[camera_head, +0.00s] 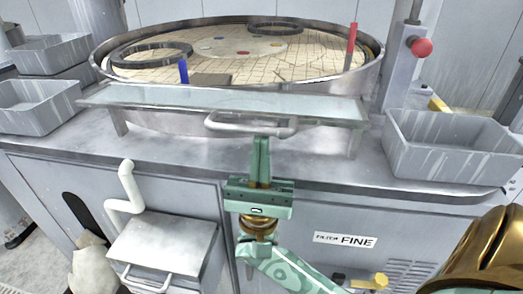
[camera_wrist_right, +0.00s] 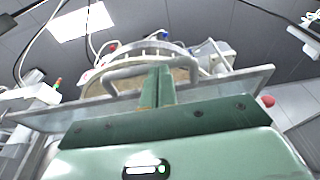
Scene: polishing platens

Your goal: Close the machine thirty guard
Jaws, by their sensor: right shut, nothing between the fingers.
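The guard (camera_head: 175,99) is a clear, metal-edged panel lying tilted, nearly flat, along the front of the round polishing machine (camera_head: 120,82). A curved grey handle (camera_head: 225,127) sticks out from its front edge. My right gripper (camera_head: 261,145) is green, with its fingers shut and pointing up at the handle. Its tips are just below or against the handle; I cannot tell whether they touch. In the right wrist view, the shut fingers (camera_wrist_right: 157,72) stand in front of the handle (camera_wrist_right: 125,71), with the guard (camera_wrist_right: 60,117) spreading to both sides. My left gripper is not seen.
Grey bins stand to the left (camera_head: 40,105) and right (camera_head: 455,143) on the bench. A red knob (camera_head: 421,47) sits on a post at the right. A lidded box (camera_head: 165,245) with a pipe juts from the cabinet front, left of my right arm.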

